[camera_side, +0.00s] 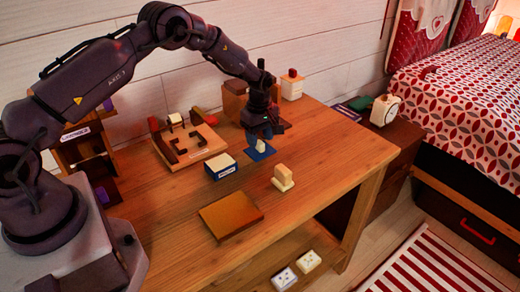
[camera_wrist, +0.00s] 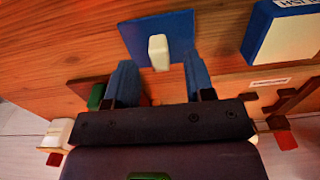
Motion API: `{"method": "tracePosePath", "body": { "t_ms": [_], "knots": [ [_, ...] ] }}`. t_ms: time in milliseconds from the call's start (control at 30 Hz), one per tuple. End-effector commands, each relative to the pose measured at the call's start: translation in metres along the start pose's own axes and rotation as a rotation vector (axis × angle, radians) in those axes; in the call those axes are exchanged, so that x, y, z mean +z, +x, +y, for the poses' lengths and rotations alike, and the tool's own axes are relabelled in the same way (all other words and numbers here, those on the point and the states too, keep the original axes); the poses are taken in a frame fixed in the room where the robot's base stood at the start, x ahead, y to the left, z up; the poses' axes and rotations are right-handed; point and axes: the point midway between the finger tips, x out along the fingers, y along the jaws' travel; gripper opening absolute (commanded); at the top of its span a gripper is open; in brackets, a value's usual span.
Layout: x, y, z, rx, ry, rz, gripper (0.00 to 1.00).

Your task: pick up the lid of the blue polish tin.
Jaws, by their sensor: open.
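The lid (camera_side: 251,155) looks like a flat blue square with a cream upright knob, lying on the table. It shows at the top middle of the wrist view (camera_wrist: 137,40), knob (camera_wrist: 158,52) upward. The blue tin (camera_side: 222,172) with a pale top and a lettered label stands left of the lid; part of it shows at the wrist view's upper right (camera_wrist: 263,27). My gripper (camera_side: 263,134) is open and points down over the lid. In the wrist view, its blue fingers (camera_wrist: 158,68) are on either side of the knob with gaps. Their exact height is unclear.
A cream block (camera_side: 283,178) stands right of the lid, and a flat wooden slab (camera_side: 230,214) lies in front. A wooden tray with dark pieces (camera_side: 188,146) is behind left. A brown box (camera_side: 235,100) and a cream container with a red top (camera_side: 291,87) stand behind.

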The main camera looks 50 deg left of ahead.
Motion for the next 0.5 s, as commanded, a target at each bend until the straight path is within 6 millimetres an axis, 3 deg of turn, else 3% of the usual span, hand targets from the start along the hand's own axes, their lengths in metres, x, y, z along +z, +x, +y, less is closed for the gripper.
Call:
{"method": "tracePosePath", "body": {
  "t_ms": [167,433,467,500],
  "knots": [
    [0.001,0.023,0.0,0.0,0.001,0.0,0.49],
    [0.001,0.026,0.001,0.003,0.001,0.001,0.49],
    [0.001,0.026,0.001,0.003,0.001,0.001,0.47],
    [0.001,0.026,0.001,0.003,0.001,0.001,0.37]
  ]
}}
